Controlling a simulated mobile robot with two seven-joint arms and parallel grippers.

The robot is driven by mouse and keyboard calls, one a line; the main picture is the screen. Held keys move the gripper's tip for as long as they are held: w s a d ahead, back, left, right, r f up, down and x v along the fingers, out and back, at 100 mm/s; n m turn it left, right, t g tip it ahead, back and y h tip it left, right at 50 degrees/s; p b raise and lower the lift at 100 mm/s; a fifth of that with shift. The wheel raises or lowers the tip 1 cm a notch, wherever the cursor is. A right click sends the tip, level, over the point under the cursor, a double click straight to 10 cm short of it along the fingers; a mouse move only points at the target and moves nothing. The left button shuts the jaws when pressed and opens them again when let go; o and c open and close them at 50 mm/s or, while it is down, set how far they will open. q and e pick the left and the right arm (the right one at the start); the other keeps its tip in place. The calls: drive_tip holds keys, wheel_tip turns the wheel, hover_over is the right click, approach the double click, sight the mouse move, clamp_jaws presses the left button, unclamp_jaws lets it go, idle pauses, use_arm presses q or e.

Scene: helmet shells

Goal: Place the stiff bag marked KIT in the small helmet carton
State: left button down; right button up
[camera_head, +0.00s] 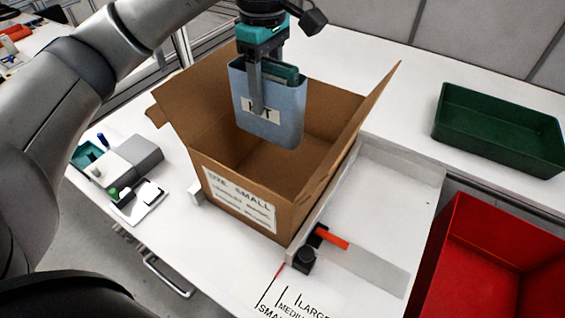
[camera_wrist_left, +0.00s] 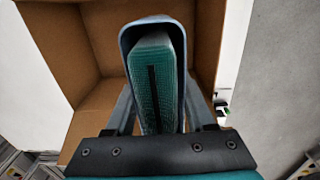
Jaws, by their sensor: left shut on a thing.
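The stiff blue-grey bag (camera_head: 285,118) carries a white label, partly covered by a finger, that reads KIT. My left gripper (camera_head: 259,110) is shut on the bag and holds it upright over the open carton. In the left wrist view the bag (camera_wrist_left: 133,35) is open at the top, with a green ribbed item (camera_wrist_left: 158,75) inside. The cardboard carton (camera_head: 240,206) has a label reading SIZE SMALL, and its flaps are spread open. The bag hides part of the carton's inside; no contents show in the visible part. My right gripper is not in view.
A green tray (camera_head: 490,138) stands at the back right and a red bin (camera_head: 487,290) at the front right. A red-handled slide (camera_head: 365,262) and black knob (camera_head: 303,260) sit by the carton's near right corner. A grey device (camera_head: 133,160) stands at left.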

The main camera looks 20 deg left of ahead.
use_arm(q)
wheel_tip(320, 180, down, 19)
drive_tip(key=b, duration=0.3)
drive_tip(key=shift+s, duration=0.1)
drive_tip(key=shift+f, duration=0.1)
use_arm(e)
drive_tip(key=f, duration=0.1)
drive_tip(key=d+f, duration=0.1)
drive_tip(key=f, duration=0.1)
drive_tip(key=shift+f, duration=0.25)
use_arm(q)
drive_tip(key=shift+c, duration=1.3)
unclamp_jaws()
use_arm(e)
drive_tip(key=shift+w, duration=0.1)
